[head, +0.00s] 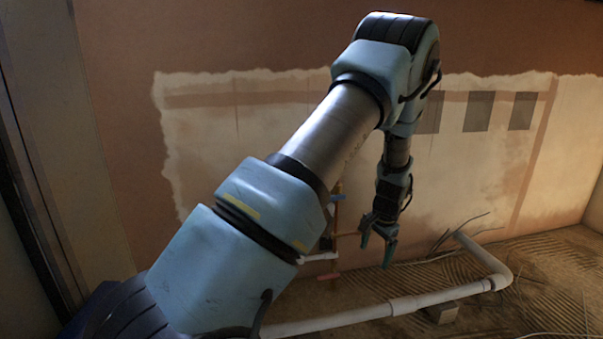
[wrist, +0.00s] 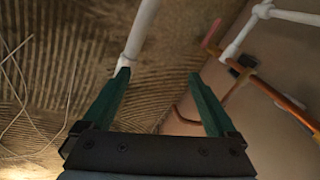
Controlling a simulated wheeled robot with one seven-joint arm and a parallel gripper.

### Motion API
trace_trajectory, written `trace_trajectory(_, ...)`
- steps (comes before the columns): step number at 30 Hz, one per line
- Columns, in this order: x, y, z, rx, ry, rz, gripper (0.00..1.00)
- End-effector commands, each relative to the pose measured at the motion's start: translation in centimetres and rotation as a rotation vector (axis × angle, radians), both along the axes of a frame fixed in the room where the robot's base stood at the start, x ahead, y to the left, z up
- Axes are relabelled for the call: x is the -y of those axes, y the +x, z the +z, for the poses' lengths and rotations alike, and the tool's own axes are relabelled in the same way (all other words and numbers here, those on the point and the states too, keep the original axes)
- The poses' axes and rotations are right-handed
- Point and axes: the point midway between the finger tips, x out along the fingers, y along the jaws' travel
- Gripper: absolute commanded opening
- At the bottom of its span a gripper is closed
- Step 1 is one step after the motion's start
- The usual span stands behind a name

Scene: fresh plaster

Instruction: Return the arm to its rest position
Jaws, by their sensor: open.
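My arm reaches up and across the middle of the head view, with its forearm bent down. My gripper (head: 377,256) hangs at the end of it, pointing down in front of the plastered wall. In the wrist view my gripper (wrist: 158,82) shows two green fingers spread wide apart with nothing between them. The tip of the left finger overlaps the white pipe in the picture; I cannot tell whether they touch.
A white pipe (head: 345,321) runs along the ridged floor (head: 550,275) and bends at the right. A small block (head: 442,312) lies beside it. Loose wires (head: 465,228) stick up near the bend. Copper pipework (wrist: 283,104) stands by the wall (head: 480,185), partly hidden behind my arm.

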Motion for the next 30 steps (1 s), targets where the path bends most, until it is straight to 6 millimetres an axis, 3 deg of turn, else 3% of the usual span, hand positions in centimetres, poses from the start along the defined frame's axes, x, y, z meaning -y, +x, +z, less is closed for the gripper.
trace_trajectory(1,-3.0,0.1,3.4,-0.008,-0.025,0.081,0.93)
trace_trajectory(6,-11.6,-2.1,10.7,-0.035,-0.09,0.324,0.93)
trace_trajectory(12,-20.2,-7.3,17.5,-0.047,-0.151,0.576,0.93)
trace_trajectory(15,-23.2,-10.1,19.7,-0.047,-0.17,0.672,0.93)
trace_trajectory(25,-29.2,-18.0,23.7,-0.031,-0.201,0.903,0.93)
trace_trajectory(30,-29.2,-18.0,27.1,-0.033,-0.2,0.904,0.93)
